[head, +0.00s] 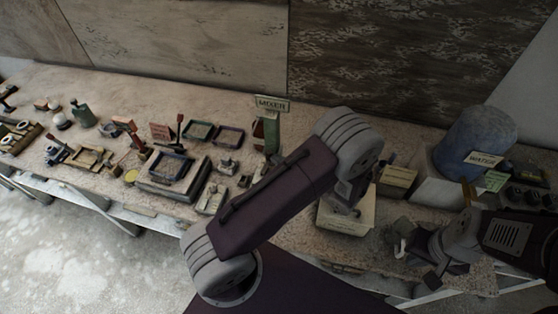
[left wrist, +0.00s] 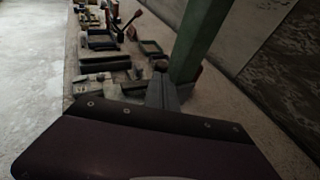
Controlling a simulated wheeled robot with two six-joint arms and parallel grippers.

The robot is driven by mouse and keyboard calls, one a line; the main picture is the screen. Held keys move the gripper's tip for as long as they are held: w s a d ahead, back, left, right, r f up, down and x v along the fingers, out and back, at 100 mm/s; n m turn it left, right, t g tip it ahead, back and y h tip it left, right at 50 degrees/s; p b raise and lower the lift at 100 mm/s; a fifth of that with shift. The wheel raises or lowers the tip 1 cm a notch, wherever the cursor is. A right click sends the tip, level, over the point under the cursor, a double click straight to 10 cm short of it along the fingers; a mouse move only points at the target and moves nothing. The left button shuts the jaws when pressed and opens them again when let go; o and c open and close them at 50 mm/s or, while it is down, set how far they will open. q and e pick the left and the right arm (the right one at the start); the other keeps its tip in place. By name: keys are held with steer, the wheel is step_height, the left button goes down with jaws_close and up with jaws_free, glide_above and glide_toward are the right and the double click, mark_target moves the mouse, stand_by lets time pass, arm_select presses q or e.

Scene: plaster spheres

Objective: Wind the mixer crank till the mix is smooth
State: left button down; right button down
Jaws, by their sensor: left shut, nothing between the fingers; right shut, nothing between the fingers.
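The MIXER sign (head: 272,103) tops a green post (head: 272,128) at the back of the bench, left of my raised left arm. That arm covers the area right of the post, and I cannot make out a crank or any mix. The green post also rises close by in the left wrist view (left wrist: 200,40). My left gripper (head: 350,205) hangs below its wrist, shut and empty, over a cream box (head: 343,226); the arm partly hides it. My right gripper (head: 428,268) is shut and empty near the bench's right front, apart from the mixer.
A blue WATER drum (head: 476,140) stands on a pale block at the right. Left of the mixer are several trays, such as a dark one (head: 166,170), small tools and a green bottle (head: 82,113). A wall runs behind the bench; open floor (head: 60,245) lies front left.

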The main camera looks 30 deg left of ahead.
mark_target(270, 153)
arm_select(q)
steer(key=shift+w+a+n+g, duration=0.1)
steer(key=shift+a+n+g, duration=0.1)
steer(key=shift+n+g, duration=0.35)
steer(key=n+g, duration=0.2)
steer(key=a+n+g+b, duration=0.1)
steer(key=g, duration=0.1)
steer(key=shift+w+a+f+y, duration=0.1)
steer(key=shift+w+y, duration=0.25)
steer(key=shift+y, duration=0.05)
steer(key=n+g, duration=0.1)
steer(key=a+n+g, duration=0.1)
steer(key=shift+w+g, duration=0.15)
steer(key=shift+g, duration=0.2)
steer(key=shift+a, duration=0.5)
steer(key=shift+a, duration=0.2)
steer(key=shift+d, duration=0.1)
